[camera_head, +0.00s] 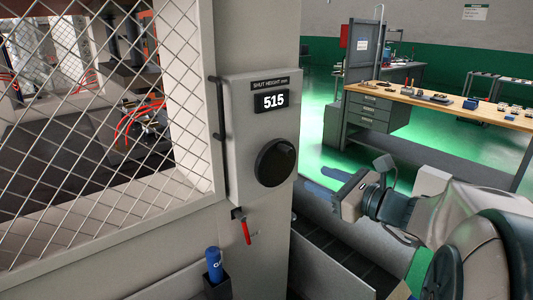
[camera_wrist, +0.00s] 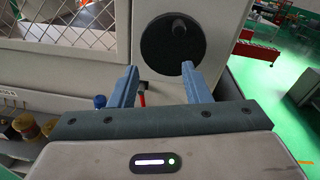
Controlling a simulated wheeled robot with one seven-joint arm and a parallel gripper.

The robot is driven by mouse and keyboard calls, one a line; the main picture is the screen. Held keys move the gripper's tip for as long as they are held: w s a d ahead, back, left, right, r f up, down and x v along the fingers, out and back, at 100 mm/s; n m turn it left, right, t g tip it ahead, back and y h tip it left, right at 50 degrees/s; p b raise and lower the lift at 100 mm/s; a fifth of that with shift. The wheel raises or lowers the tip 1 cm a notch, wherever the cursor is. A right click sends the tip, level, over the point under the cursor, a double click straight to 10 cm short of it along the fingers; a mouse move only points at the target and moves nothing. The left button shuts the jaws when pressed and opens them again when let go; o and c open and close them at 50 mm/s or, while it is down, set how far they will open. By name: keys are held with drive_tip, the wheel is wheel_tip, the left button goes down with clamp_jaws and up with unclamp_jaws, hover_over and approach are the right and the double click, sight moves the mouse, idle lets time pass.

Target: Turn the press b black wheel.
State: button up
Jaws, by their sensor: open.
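The black wheel (camera_head: 276,162) is mounted on the front of a grey panel box (camera_head: 240,172) on the press column, below a display (camera_head: 271,101) reading 515, labelled shut height mm. In the wrist view the wheel (camera_wrist: 174,42) is ahead, with a small knob (camera_wrist: 179,27) at its upper part. My gripper (camera_head: 340,183) is to the right of the wheel in the head view and apart from it. In the wrist view my gripper (camera_wrist: 158,84) has its two blue fingers spread with nothing between them, pointing toward the lower part of the wheel.
A mesh guard (camera_head: 80,150) stands left of the panel. A red-handled item (camera_head: 245,230) hangs below the box, above a blue bottle (camera_head: 214,262) in a black holder. A workbench (camera_head: 440,105) stands at the back right. The space between gripper and wheel looks clear.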

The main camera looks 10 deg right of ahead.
sight(291, 153)
drive_tip(key=shift+m+t, duration=0.6)
drive_tip(key=shift+m, duration=0.1)
drive_tip(key=x, duration=0.4)
drive_tip(key=d+p+x, duration=0.1)
drive_tip(key=x, duration=0.4)
drive_tip(key=w+d+r+x, duration=0.1)
drive_tip(key=x, duration=0.3)
drive_tip(key=shift+w+a+p, duration=0.1)
drive_tip(key=shift+w+p, duration=0.15)
drive_tip(key=shift+p, duration=0.1)
clamp_jaws()
